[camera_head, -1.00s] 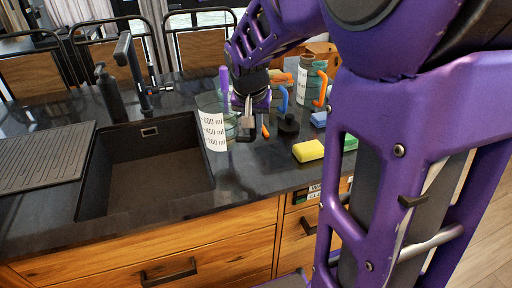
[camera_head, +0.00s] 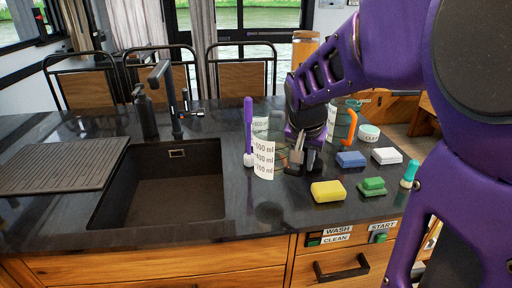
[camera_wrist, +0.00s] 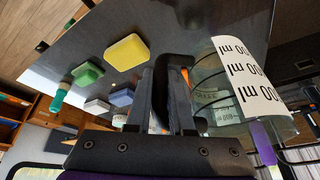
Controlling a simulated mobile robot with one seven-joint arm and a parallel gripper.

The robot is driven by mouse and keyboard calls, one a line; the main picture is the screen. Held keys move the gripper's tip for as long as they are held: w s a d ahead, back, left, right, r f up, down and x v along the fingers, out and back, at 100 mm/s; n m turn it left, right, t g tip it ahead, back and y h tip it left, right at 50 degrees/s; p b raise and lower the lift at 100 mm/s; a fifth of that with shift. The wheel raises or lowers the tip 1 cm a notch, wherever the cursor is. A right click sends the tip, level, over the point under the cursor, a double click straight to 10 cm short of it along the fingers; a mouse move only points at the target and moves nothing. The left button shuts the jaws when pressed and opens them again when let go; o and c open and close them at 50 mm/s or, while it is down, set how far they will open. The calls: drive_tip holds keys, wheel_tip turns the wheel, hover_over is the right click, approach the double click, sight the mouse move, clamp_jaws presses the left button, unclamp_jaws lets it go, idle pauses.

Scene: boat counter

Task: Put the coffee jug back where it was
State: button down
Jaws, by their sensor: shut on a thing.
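The coffee jug is the clear glass jug (camera_head: 264,160) with a white millilitre label, right of the sink in the head view. In the wrist view the jug (camera_wrist: 250,85) fills the right side. My gripper (camera_head: 303,160) is on its right side. In the wrist view my gripper (camera_wrist: 172,105) is shut on the jug's black handle. The jug looks roughly upright. A dark round patch lies on the counter below it, so it seems held a little above the surface. Part of the jug is hidden by the label and my gripper.
A purple brush (camera_head: 248,130) stands just left of the jug. A vessel with an orange handle (camera_head: 351,124) stands behind my gripper. Yellow (camera_head: 328,191), green (camera_head: 371,187), blue (camera_head: 351,159) and white (camera_head: 387,155) sponges lie to the right. The sink (camera_head: 165,190) is at left.

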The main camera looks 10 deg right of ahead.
wheel_tip(320, 180, down, 7)
drive_tip(key=shift+f+b, duration=0.15)
drive_tip(key=shift+b, duration=0.4)
drive_tip(key=shift+f, duration=0.15)
drive_tip(key=c, duration=0.8)
unclamp_jaws()
